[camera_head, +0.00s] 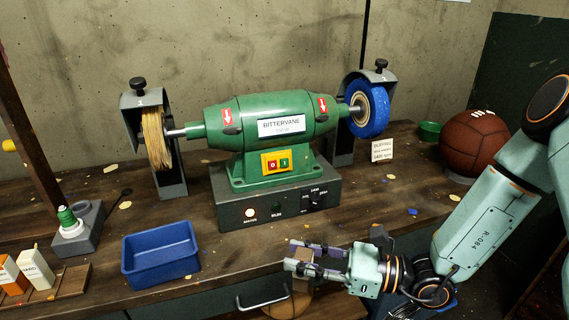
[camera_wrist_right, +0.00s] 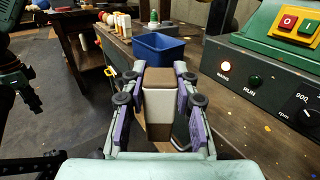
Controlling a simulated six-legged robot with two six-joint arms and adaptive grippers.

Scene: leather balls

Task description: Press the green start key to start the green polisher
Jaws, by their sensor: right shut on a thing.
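The green polisher (camera_head: 265,112) stands on a grey control box on the bench. Its yellow switch plate carries a red 0 key (camera_head: 271,165) and the green start key (camera_head: 283,162). The green key also shows at the upper right of the right wrist view (camera_wrist_right: 308,28). My right gripper (camera_head: 301,257) is in front of and below the control box, apart from the key. In the wrist view it is shut on a brown block with a cream wrapper (camera_wrist_right: 160,104).
The RUN lamp (camera_head: 277,208) is dark; a pale lamp (camera_head: 250,212) beside it is lit. A blue bin (camera_head: 160,268) stands left of my right gripper. A tan wheel (camera_head: 156,138) and a blue wheel (camera_head: 369,110) flank the motor. A brown leather ball (camera_head: 474,140) sits right.

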